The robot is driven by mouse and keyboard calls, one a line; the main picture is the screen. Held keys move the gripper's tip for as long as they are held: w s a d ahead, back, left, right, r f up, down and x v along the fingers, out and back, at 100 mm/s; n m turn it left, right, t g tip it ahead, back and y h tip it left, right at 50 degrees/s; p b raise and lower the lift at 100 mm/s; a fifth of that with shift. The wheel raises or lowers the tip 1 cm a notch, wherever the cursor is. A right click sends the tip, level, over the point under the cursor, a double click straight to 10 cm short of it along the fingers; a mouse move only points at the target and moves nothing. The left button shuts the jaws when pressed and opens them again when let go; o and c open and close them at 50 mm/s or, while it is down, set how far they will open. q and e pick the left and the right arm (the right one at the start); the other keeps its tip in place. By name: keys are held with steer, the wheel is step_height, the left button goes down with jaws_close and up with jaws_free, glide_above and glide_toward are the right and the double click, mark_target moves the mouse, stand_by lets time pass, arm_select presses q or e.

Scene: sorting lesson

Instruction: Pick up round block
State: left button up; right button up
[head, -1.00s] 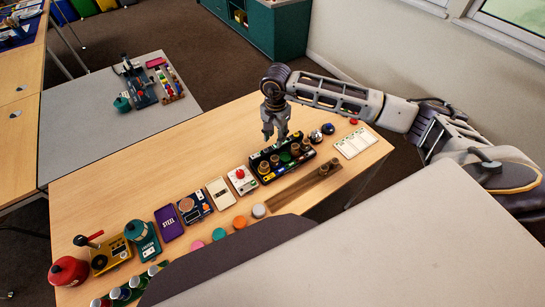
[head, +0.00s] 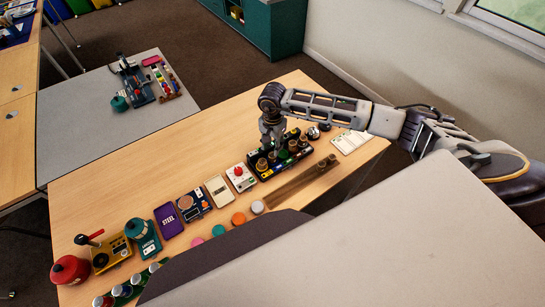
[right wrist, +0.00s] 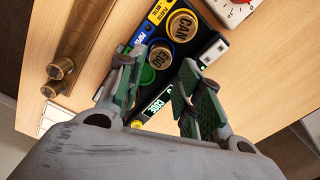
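A black tray (head: 252,171) with coloured labels holds several round gold blocks and a green round piece (head: 284,155). In the right wrist view, a gold round block marked CAN (right wrist: 181,26) and another marked EGG (right wrist: 160,55) sit in the tray (right wrist: 205,22), with the green piece (right wrist: 147,73) beside the EGG block. My right gripper (head: 271,148) is low over the tray. In the right wrist view its fingers (right wrist: 160,74) are apart, with the green piece and EGG block near their tips. I cannot tell whether they touch a block. My left gripper is not in view.
A timer-like white box with a red knob (head: 240,177) stands left of the tray. A wooden rail (head: 300,187) lies in front, and a white card (head: 350,141) lies to the right. The table (head: 200,145) is clear behind the tray.

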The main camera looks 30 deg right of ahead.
mark_target(272, 155)
steer(key=shift+f, duration=1)
steer(key=shift+f+p, duration=0.55)
steer(key=shift+f, duration=0.4)
steer(key=shift+f+p, duration=0.3)
steer(key=shift+f, duration=1.35)
steer(key=c, duration=0.5)
